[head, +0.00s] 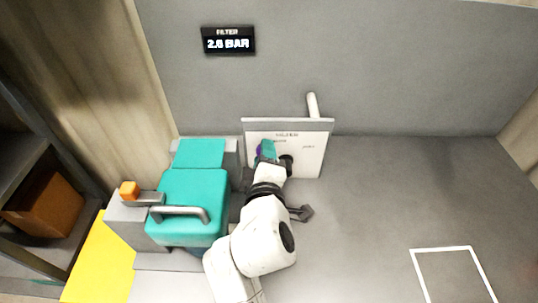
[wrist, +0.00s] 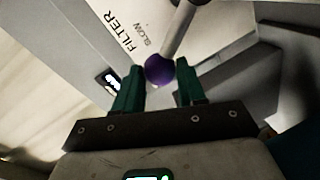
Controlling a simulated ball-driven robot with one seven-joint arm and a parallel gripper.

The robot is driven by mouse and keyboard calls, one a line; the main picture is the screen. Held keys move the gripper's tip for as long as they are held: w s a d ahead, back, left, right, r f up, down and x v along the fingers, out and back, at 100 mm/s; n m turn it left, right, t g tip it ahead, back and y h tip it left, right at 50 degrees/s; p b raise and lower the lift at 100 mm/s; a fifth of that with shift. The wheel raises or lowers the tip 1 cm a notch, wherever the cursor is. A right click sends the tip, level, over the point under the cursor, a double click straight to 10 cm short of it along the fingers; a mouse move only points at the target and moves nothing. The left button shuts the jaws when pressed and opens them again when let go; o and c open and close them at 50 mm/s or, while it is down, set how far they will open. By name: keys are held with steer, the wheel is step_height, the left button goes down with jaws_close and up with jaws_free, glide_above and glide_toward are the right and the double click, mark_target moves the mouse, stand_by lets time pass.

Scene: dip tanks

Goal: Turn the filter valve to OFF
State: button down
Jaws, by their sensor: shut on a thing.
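The filter valve has a purple ball knob (wrist: 158,68) on a grey lever rod (wrist: 182,30), which runs up and to the right in the wrist view. My gripper (wrist: 158,75) has its green fingers shut on the knob, one on each side. In the head view my gripper (head: 268,150) is at the left part of the white valve panel (head: 313,161), and the purple knob (head: 259,153) just shows there. "FILTER" and "SLOW" are readable beside the knob in the wrist view. The panel's smaller labels are too blurred to read in the head view.
A wall display (head: 228,41) reads "FILTER 2.6 BAR". A white pipe (head: 312,105) rises behind the panel. The grey floor at right is clear around a white outline (head: 442,249).

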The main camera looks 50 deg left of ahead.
steer(key=shift+s+f, duration=0.1)
stand_by(0.4)
steer(key=c, duration=0.7)
jaws_free()
steer(key=v, duration=1)
steer(key=shift+s+d+b, duration=0.25)
steer(key=shift+b, duration=0.1)
